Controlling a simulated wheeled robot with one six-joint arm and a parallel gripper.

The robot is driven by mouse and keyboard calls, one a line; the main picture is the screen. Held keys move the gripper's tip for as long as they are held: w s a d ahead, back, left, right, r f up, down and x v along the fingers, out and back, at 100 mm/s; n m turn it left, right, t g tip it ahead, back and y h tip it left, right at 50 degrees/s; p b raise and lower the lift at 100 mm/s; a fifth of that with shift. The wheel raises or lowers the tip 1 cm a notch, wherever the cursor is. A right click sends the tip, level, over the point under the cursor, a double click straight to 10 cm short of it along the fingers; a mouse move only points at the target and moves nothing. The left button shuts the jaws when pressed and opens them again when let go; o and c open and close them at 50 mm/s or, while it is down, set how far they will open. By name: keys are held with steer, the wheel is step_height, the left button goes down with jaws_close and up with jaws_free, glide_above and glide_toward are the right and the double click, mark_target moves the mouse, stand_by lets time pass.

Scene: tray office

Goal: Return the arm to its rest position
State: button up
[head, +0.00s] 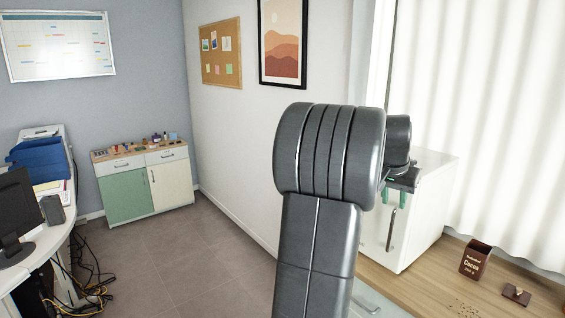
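My arm rises in the middle of the head view and bends over at the top. My gripper (395,199) shows just right of the arm, with its green fingers pointing down. The fingers are apart and nothing shows between them, so it is open and empty. It is in front of a white box-like appliance (425,215) with a dark vertical handle. I cannot tell how far the fingers are from its front.
A wooden counter (430,290) at right bears a brown Cocoa box (476,259), a small brown object (516,294) and scattered brown bits. A low cabinet (145,185) stands at the back left. A desk (35,250) is at left, with cables below. Grey floor (190,250) is clear between.

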mark_target(392, 222)
steer(key=x, duration=1.1)
steer(key=shift+a+f+p, duration=0.15)
steer(key=shift+f+p, duration=0.15)
steer(key=shift+f, duration=0.05)
steer(key=s+a+m+b, duration=0.2)
steer(key=a+b, duration=0.3)
steer(key=a, duration=0.9)
steer(key=a+v, duration=0.1)
steer(key=v, duration=1.3)
steer(key=shift+w+a+m+g+h+p, duration=0.3)
steer(key=shift+w+a+m+g+h, duration=0.05)
steer(key=shift+m+g+h, duration=0.05)
steer(key=shift+r, duration=0.1)
